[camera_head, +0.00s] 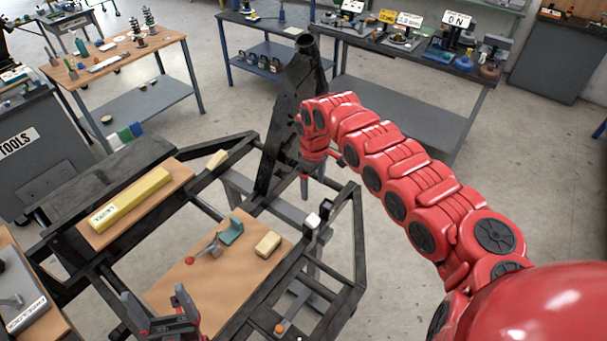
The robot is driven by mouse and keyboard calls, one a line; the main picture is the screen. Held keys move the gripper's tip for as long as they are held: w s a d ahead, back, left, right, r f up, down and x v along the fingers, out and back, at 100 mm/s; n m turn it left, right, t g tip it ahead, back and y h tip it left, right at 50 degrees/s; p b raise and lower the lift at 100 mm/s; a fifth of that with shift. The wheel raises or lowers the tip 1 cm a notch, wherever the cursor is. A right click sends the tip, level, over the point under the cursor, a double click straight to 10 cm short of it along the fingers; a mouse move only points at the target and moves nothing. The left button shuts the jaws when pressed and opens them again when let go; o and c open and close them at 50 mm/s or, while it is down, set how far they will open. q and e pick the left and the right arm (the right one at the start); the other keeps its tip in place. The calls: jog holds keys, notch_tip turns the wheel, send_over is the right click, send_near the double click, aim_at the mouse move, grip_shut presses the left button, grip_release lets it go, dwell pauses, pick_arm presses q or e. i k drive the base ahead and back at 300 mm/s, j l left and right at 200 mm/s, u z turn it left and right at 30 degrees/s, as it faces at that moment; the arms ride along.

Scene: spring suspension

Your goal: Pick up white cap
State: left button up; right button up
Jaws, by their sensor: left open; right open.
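A small white cap (312,220) sits on the right-hand rail of the black metal frame (345,255). My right gripper (304,187) hangs from the red arm above and slightly behind the cap in the picture, apart from it. It points down and its fingers are small and seen edge-on. My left gripper (156,296) is at the bottom edge, left of centre, with its two dark fingers apart and nothing between them. It is far from the cap.
A wooden board (185,285) inside the frame holds a teal clamp (231,231), a red-knobbed tool (190,260) and a tan block (268,244). A yellow level (130,199) lies on another board. A dark upright post (292,120) stands behind my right gripper.

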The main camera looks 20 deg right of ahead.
aim_at(312, 221)
jog(key=k+l, duration=0.8)
jog(key=l, duration=0.15)
